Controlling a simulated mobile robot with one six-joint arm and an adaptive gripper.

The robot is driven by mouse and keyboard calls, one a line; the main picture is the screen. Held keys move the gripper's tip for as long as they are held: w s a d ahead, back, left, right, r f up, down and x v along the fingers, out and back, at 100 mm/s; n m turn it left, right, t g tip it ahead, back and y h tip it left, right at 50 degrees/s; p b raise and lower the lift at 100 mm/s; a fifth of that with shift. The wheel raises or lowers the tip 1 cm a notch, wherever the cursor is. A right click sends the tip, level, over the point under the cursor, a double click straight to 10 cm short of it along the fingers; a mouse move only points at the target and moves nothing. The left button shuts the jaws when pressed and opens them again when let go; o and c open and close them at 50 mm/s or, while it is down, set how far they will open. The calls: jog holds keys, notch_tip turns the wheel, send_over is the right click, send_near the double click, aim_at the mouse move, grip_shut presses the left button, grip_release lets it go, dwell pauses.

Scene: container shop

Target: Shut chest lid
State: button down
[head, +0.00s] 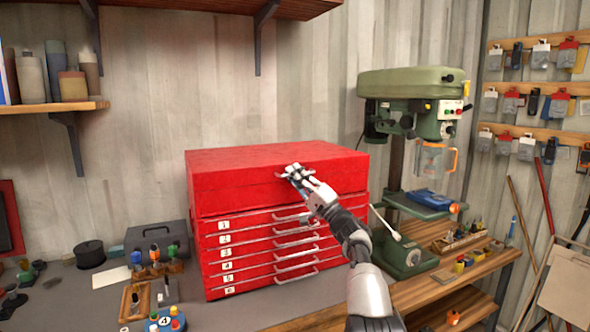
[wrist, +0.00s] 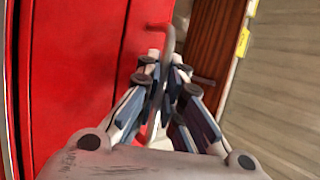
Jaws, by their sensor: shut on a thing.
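The red tool chest (head: 212,255) stands on the bench with its numbered drawers facing front. Its red lid (head: 250,158) lies level on top and looks down; I see no clear gap beneath it. My gripper (head: 296,172) is at the front of the lid, right of its middle. In the wrist view my gripper (wrist: 165,78) has its fingers closed around a grey handle (wrist: 168,40), which sticks out from the red front. The fingers and arm hide part of the handle and the upper drawers in the head view.
A green drill press (head: 415,85) stands close on the right. A grey case (head: 157,238) and small tool racks are on the left of the bench. A shelf (head: 60,107) with bottles hangs at the left, another above. The space above the lid is free.

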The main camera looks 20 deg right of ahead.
jog(key=shift+f, duration=0.7)
jog(key=c, duration=2)
grip_release()
jog(key=shift+s+a, duration=0.1)
jog(key=shift+r, duration=0.1)
jog(key=shift+r, duration=0.2)
